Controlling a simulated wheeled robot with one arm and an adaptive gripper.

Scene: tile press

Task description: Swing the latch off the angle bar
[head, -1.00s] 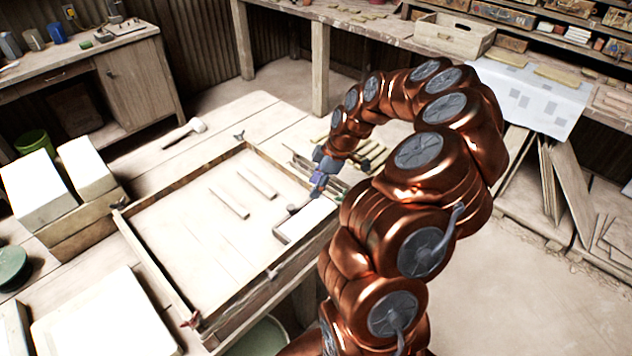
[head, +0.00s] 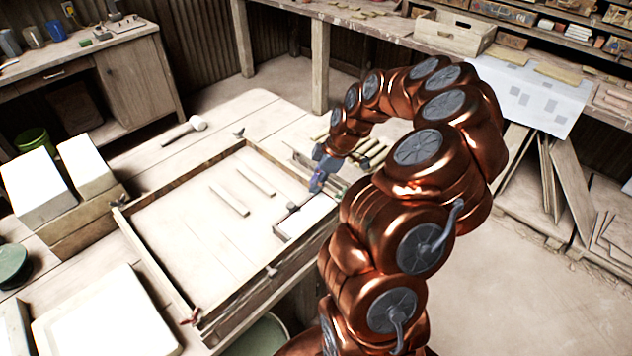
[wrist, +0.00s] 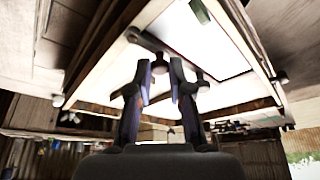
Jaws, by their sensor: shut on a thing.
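A dark bar, apparently the angle bar (wrist: 172,48), runs slantwise along the pale panel behind the fingertips. In the head view a dark knob (head: 292,207) shows just left of my gripper. The contact itself is partly hidden by the fingers.
The wooden frame (head: 158,265) has small fittings at its corners and holds two pale strips (head: 229,201) on its bed. A mallet (head: 190,127) lies behind it. White blocks (head: 36,188) stand at left. Wooden sticks (head: 372,156) lie beyond my gripper.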

